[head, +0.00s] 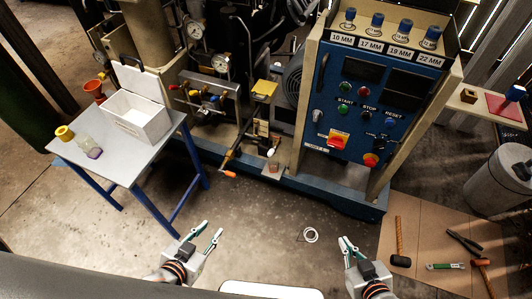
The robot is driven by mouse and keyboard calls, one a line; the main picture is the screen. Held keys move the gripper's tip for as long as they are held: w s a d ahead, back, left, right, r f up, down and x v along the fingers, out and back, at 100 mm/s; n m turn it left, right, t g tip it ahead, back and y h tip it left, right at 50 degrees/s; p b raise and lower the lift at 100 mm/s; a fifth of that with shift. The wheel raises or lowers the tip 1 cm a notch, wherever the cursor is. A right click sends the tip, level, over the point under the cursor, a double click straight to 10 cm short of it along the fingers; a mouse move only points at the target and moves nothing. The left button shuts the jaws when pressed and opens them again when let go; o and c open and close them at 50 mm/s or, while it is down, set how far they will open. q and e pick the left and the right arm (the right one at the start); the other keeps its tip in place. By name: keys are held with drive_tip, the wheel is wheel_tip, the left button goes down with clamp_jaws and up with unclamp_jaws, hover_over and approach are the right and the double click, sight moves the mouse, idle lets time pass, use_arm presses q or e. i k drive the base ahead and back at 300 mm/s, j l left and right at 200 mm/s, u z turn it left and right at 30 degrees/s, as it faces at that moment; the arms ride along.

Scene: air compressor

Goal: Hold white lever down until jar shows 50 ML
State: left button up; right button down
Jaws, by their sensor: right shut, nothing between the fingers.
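A small jar (273,166) stands on the compressor's base below a thin pipe; its level is too small to read. My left gripper (206,236) is open and empty above the floor, in front of the side table. My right gripper (347,243) is shut with nothing in it, above the floor in front of the panel. Both are well apart from the jar and panel.
The blue control panel (355,95) stands at centre right. Tools, including a hammer (399,240), lie on a floor mat at right.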

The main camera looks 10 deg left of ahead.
sight(271, 152)
drive_tip(key=j, duration=1.5)
